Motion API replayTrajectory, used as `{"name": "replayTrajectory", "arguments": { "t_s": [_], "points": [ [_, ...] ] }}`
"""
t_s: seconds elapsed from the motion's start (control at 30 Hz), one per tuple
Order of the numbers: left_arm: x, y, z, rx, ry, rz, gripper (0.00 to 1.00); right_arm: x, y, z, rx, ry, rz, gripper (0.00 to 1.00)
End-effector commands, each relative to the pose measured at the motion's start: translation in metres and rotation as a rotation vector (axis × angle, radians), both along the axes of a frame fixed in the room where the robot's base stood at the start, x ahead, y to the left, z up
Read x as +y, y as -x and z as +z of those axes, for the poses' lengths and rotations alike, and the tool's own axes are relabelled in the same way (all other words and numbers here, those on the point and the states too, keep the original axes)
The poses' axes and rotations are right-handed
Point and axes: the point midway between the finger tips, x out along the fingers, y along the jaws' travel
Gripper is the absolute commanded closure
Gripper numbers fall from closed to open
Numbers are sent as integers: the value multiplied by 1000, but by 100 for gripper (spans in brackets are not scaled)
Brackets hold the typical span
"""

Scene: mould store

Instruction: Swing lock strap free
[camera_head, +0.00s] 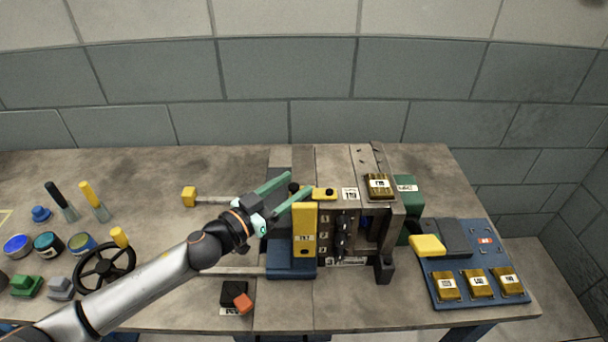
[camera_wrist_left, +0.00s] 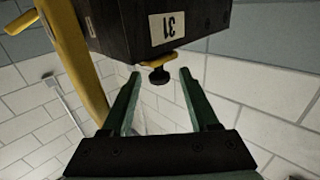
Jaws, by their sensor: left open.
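A short yellow lock strap (camera_head: 325,193) lies on top of the mould, reaching from the tall yellow plate (camera_head: 304,232) toward the dark mould block. A black knob (camera_head: 294,187) stands at its left end. My left gripper (camera_head: 300,182) is open, its two green fingers on either side of the knob. In the left wrist view the knob (camera_wrist_left: 159,76) shows between the fingertips (camera_wrist_left: 160,74), with a gap on each side. The strap (camera_wrist_left: 148,62) runs along the edge of the block (camera_wrist_left: 200,20) labelled 31. Whether a finger touches the strap is unclear. My right gripper is out of view.
A black handwheel (camera_head: 105,270), paint pots and brushes stand at the left. A blue board (camera_head: 455,290) with brass blocks lies at the right. A black box with an orange piece (camera_head: 242,301) lies near the front edge. The bench's back left is mostly clear.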

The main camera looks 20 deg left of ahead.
Motion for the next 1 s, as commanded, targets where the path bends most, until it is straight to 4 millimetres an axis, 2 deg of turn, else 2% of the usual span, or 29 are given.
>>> {"name": "replayTrajectory", "arguments": {
  "t_s": [0.1, 0.3, 0.67, 1.0],
  "points": [
    [-9, -15, 2, -2, 1, 0, 39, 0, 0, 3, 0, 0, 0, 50],
    [-17, -31, 1, 0, 1, 0, 39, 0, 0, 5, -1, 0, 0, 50],
    [-20, -35, 0, 1, 0, 0, 39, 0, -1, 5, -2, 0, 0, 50],
    [-19, -35, 0, 1, 0, 0, 75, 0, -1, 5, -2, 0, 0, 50]
  ]
}}
